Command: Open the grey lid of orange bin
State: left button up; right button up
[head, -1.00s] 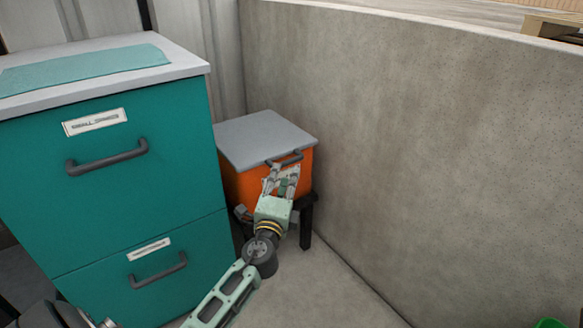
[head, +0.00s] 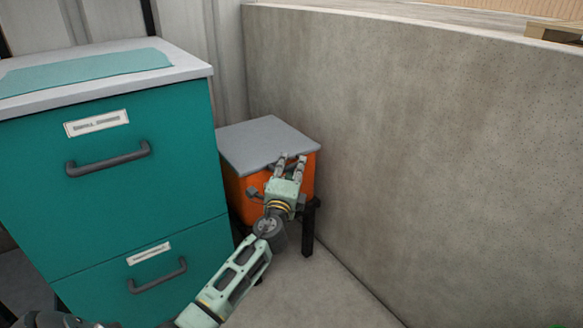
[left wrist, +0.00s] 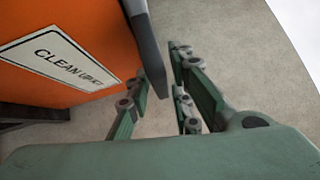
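The orange bin (head: 308,178) stands between the teal cabinet and the concrete wall, and its grey lid (head: 262,143) lies flat and closed on top. My left gripper (head: 292,160) is at the lid's front edge and hides the dark handle there in the head view. In the left wrist view, the bin's orange side (left wrist: 65,22) carries a white label (left wrist: 58,58). A dark grey bar or edge (left wrist: 147,50) lies between the left gripper's fingers (left wrist: 158,85), which are apart. I cannot tell whether either finger touches it. My right gripper is not in view.
The teal cabinet (head: 120,200) with dark drawer handles stands close on the bin's left. The concrete wall (head: 420,160) runs close on its right. The bin rests on a dark stand (head: 308,235). Floor in front is partly clear.

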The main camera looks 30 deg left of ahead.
pick_arm(q)
grip_shut()
jog(key=shift+r+p, duration=0.15)
jog(key=shift+p, duration=0.2)
